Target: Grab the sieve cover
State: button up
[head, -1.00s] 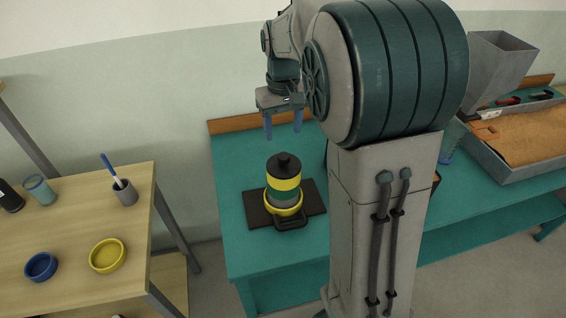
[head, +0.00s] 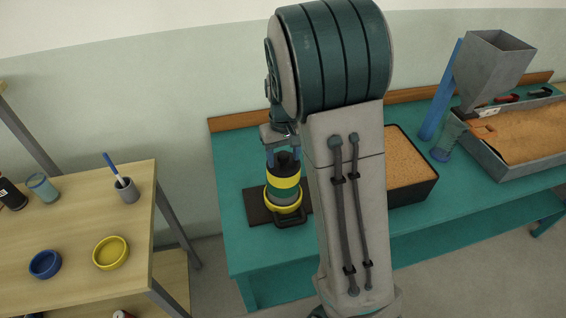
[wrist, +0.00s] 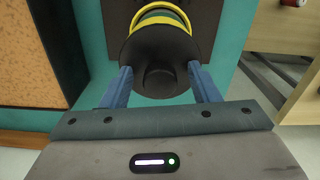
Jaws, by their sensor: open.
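The sieve cover (head: 287,161) is a black lid with a knob, on top of a sieve stack (head: 283,187) with yellow, green and grey bands. The stack stands in a yellow ring on a dark base on the teal table. My gripper (head: 284,158) is open above the stack, pointing down, with its blue fingers on either side of the cover's knob. In the wrist view the cover (wrist: 158,58) lies between and just beyond the open fingers (wrist: 160,85). I cannot tell whether the fingers touch it.
A black tray of sand (head: 408,170) stands on the teal table (head: 238,245) right of my arm. A grey hopper (head: 492,65) and a larger sand trough (head: 520,140) are further right.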

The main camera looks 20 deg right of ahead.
jog(key=c, duration=1.1)
jog(key=shift+c, duration=0.2)
jog(key=shift+r, duration=0.1)
